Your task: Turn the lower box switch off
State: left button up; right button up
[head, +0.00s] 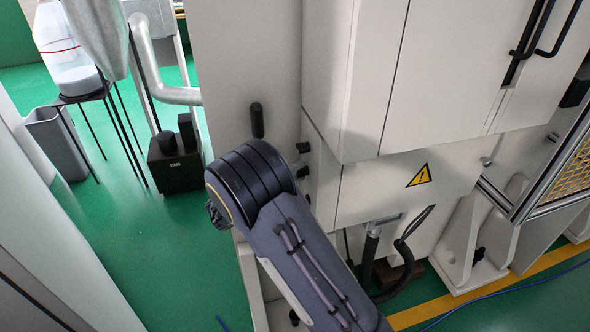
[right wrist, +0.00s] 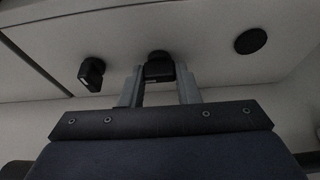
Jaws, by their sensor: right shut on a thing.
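The lower white box (head: 370,192) with a yellow warning triangle sits under the large cabinet. In the right wrist view, my right gripper (right wrist: 159,74) is shut on a black switch knob (right wrist: 158,62) that stands out from a pale panel. One finger is on each side of it. A second black knob (right wrist: 91,74) is to its left, apart from the fingers. In the head view, my right arm rises beside the lower box and hides the fingers and the held knob. A small black knob (head: 303,147) shows by the box's left side. My left gripper is not in view.
A black handle (head: 257,120) sticks out from the pale wall above my right arm. A round black disc (right wrist: 250,40) is on the panel to the right. Black hoses (head: 371,255) hang below the box. A black box (head: 175,165) stands on the green floor.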

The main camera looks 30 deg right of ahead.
jog(key=o, duration=1)
jog(key=a, duration=0.2)
jog(key=s+a+b, duration=0.1)
jog(key=a, duration=0.4)
jog(key=shift+s+a, duration=0.15)
jog(key=shift+a, duration=0.25)
